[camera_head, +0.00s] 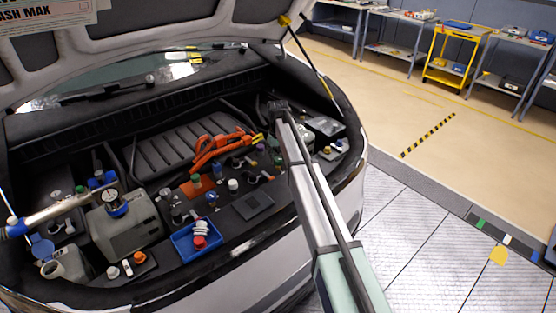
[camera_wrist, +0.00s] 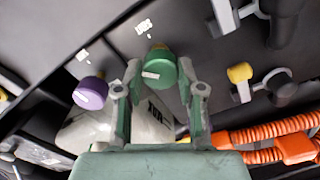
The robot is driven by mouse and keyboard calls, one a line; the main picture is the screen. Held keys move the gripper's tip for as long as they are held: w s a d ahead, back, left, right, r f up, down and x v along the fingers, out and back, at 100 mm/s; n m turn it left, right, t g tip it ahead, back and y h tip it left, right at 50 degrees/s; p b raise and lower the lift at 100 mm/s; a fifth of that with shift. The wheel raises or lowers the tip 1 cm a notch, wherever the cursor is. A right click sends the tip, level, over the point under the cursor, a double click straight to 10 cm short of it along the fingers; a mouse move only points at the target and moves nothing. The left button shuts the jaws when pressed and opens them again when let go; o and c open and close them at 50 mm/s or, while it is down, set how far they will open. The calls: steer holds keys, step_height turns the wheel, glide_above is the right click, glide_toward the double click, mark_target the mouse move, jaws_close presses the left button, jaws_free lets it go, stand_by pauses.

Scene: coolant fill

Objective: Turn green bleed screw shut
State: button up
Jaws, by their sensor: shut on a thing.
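The green bleed screw (camera_wrist: 162,70), a round green cap with a small white mark and a yellowish top end, is in the upper middle of the wrist view. My gripper (camera_wrist: 158,66) has its two fingertips on either side of the cap and is shut on it. A purple knob (camera_wrist: 90,93) stands just left of the left finger. A yellow knob (camera_wrist: 240,73) on a grey fitting is to the right. In the head view my arm covers this area, and I cannot make out the fingertips or the gripped screw there.
An orange ribbed cable (camera_wrist: 275,130) runs close to my gripper on the right. In the head view, orange connectors (camera_head: 215,147) lie in the engine bay, with a blue tray (camera_head: 180,243) at the front. The raised hood (camera_head: 150,35) hangs above.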

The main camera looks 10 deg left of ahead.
mark_target(278, 159)
steer(key=m+b, duration=0.1)
steer(key=m, duration=0.3)
steer(key=shift+f+m, duration=0.1)
steer(key=shift+m, duration=2.5)
steer(key=o, duration=1.1)
steer(key=shift+o, duration=0.2)
step_height(278, 159, up, 12)
